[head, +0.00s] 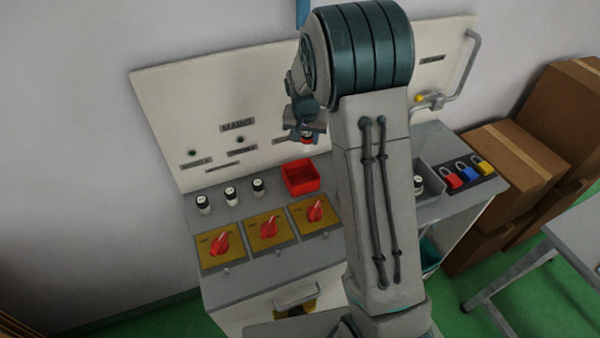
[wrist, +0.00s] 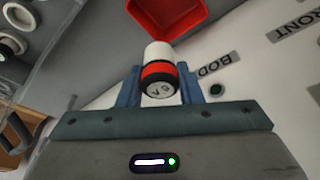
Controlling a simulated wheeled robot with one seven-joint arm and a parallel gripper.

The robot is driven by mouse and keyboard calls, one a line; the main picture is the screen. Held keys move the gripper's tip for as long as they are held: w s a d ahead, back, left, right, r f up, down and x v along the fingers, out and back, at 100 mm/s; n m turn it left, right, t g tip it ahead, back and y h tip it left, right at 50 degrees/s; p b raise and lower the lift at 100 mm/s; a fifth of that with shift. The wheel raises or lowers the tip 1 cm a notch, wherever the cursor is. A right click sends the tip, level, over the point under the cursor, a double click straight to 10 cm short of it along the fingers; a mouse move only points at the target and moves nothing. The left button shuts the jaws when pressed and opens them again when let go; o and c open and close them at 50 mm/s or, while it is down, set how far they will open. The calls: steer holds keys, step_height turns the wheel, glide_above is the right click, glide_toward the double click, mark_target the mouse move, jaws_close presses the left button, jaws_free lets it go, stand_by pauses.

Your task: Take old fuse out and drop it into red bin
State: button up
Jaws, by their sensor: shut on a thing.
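My gripper (head: 306,130) is shut on the old fuse (wrist: 158,68), a white cylinder with a red band and a dark-rimmed grey cap. In the wrist view the blue fingers of my gripper (wrist: 157,88) stand on either side of it. In the head view the fuse (head: 307,140) shows small below the fingers, held up in front of the white back panel. The red bin (head: 301,187) stands on the grey console, below the fuse in the head view. In the wrist view the red bin (wrist: 198,14) shows beyond the fuse's white end. The bin and fuse look apart.
Several black-topped white fuses, such as one (head: 231,196), stand left of the bin. Red rotary switches (head: 269,228) on yellow plates line the front. My arm hides the console's middle. A grey tray (head: 430,180) and coloured padlocks (head: 469,171) lie right; cardboard boxes (head: 515,160) stand beyond.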

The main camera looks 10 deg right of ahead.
step_height(320, 180, down, 6)
steer(key=b, duration=0.3)
stand_by(0.3)
steer(key=o, duration=1.1)
steer(key=shift+c, duration=0.2)
steer(key=shift+a+r, duration=0.1)
steer(key=b+v, duration=0.2)
steer(key=v, duration=1.1)
steer(key=shift+r+b, duration=0.3)
steer(key=shift+r, duration=0.05)
